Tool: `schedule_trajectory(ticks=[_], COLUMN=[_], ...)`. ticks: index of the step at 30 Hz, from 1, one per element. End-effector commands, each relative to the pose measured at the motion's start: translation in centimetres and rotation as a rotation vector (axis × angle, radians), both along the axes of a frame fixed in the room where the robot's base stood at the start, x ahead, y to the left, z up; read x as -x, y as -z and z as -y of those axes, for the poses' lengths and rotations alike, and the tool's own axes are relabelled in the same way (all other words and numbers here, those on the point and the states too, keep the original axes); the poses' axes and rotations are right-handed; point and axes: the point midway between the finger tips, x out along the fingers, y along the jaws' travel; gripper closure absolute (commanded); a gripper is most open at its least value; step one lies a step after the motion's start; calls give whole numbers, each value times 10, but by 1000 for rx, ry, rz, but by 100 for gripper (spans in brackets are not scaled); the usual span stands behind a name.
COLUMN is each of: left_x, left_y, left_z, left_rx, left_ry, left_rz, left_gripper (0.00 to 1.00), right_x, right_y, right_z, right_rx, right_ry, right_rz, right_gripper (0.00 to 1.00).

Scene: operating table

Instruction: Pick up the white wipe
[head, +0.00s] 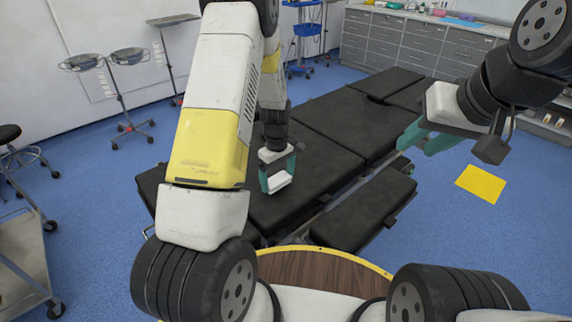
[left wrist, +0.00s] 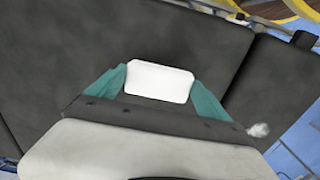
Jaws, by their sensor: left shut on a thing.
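The white wipe (head: 279,181) is a small white block with rounded edges. My left gripper (head: 278,172) is shut on it over the black padded operating table (head: 310,150). In the left wrist view the wipe (left wrist: 160,82) sits between the two green fingertips, touching both. I cannot tell whether the wipe still rests on the pad or is just above it. My right gripper (head: 428,138) is at the right of the head view, away from the wipe, with its green fingers apart and nothing seen between them.
A yellow square (head: 481,184) lies on the blue floor at the right. Stands with metal bowls (head: 128,57) and a stool (head: 10,135) are at the left. A blue trolley (head: 306,30) and grey drawer cabinets (head: 420,45) stand at the back.

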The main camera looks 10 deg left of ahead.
Motion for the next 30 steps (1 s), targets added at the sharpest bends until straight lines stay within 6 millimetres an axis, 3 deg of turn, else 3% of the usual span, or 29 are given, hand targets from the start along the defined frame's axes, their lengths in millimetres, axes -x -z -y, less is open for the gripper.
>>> schedule_trajectory(ticks=[5,21,30], left_x=[0,127,153], left_y=[-25,-34,-37], left_z=[1,36,43], left_rx=[0,1,0], left_ry=[1,3,1], left_rz=[4,-1,0], left_gripper=[55,55,55], right_x=[0,0,0], right_y=[0,0,0], right_z=[0,0,0], right_rx=[0,0,0], right_ry=[0,0,0], right_rz=[0,0,0], right_gripper=[64,64,64])
